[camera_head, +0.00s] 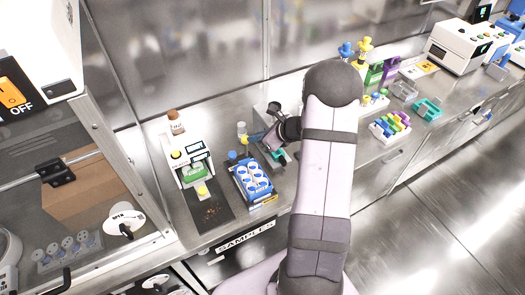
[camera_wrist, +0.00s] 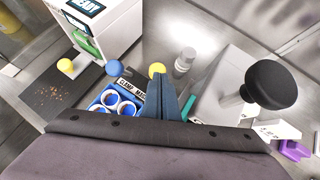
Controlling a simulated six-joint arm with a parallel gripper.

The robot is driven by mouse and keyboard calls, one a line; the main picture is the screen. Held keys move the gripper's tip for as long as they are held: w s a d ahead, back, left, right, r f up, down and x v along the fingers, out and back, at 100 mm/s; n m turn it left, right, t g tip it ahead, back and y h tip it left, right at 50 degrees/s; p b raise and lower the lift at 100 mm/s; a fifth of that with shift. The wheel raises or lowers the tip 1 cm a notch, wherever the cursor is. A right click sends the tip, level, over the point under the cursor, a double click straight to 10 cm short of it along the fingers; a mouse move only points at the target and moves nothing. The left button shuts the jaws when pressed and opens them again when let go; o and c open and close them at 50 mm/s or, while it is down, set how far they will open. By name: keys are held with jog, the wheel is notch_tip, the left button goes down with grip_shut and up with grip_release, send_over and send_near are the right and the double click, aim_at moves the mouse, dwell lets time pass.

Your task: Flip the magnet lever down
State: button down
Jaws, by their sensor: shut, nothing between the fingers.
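A lever with a large black ball knob (camera_wrist: 272,85) stands out beside a pale grey box (camera_wrist: 222,85) at the right of the wrist view. I take it to be the magnet lever; its exact angle is hard to tell. In the head view a small dark knob (camera_head: 274,108) shows just behind my wrist. My gripper (camera_wrist: 162,90) has its blue fingers together, with nothing between them. It is left of the knob and apart from it in the wrist view. In the head view my arm and wrist partly hide the box and the fingers.
A blue rack (camera_head: 252,180) with white round tubes lies close left of my gripper. A small capped bottle (camera_wrist: 185,62) stands near the box. Coloured racks (camera_head: 390,127) lie right of my arm.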

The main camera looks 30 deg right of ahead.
jog(key=shift+w+r, duration=0.1)
jog(key=shift+w, duration=0.45)
jog(key=s+d+r, duration=0.5)
jog(key=r, duration=0.5)
jog(key=shift+s+r, duration=0.35)
jog(key=shift+r, duration=0.05)
dwell(0.6)
